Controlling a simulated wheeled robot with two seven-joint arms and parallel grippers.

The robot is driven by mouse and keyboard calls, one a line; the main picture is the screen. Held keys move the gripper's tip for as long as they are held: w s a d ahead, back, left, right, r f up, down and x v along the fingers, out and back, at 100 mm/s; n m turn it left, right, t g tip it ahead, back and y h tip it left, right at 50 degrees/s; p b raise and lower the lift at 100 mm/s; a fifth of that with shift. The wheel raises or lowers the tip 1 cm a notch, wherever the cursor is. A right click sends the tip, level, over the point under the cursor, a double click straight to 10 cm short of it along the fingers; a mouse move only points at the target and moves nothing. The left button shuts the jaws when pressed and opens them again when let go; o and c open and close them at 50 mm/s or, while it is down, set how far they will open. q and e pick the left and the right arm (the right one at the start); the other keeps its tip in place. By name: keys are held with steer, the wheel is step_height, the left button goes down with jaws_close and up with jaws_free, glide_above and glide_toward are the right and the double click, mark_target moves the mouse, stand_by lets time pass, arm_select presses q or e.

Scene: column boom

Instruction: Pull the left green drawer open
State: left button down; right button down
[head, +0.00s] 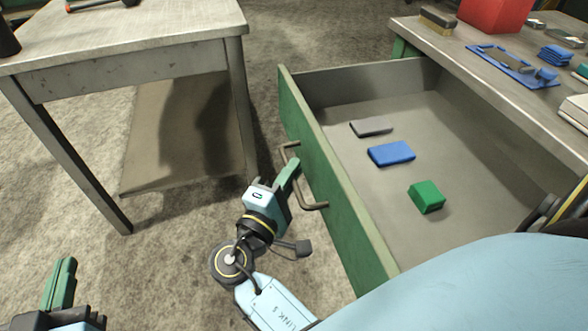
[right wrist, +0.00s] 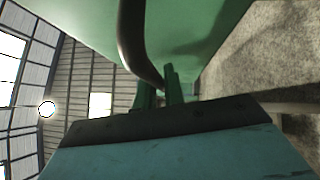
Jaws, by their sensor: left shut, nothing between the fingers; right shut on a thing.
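The green drawer (head: 338,200) stands pulled out from under the workbench at the right, its grey inside showing. Its bar handle (head: 308,190) is on the green front. My right gripper (head: 291,172) is at the handle, its green fingers shut on it. In the right wrist view the fingers (right wrist: 160,88) meet the dark curved handle (right wrist: 133,40) below the green drawer front (right wrist: 200,30). My left gripper (head: 62,280) is at the lower left, away from the drawer, shut and empty.
In the drawer lie a grey block (head: 371,127), a blue block (head: 391,153) and a green block (head: 426,196). The workbench (head: 480,55) holds a red bin (head: 494,14), a brush (head: 438,20) and blue items. A metal table (head: 130,50) stands at left. Concrete floor lies between.

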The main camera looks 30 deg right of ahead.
steer(key=shift+w+a, duration=0.1)
steer(key=shift+a, duration=0.2)
steer(key=c, duration=1.5)
jaws_free()
steer(key=shift+r, duration=0.1)
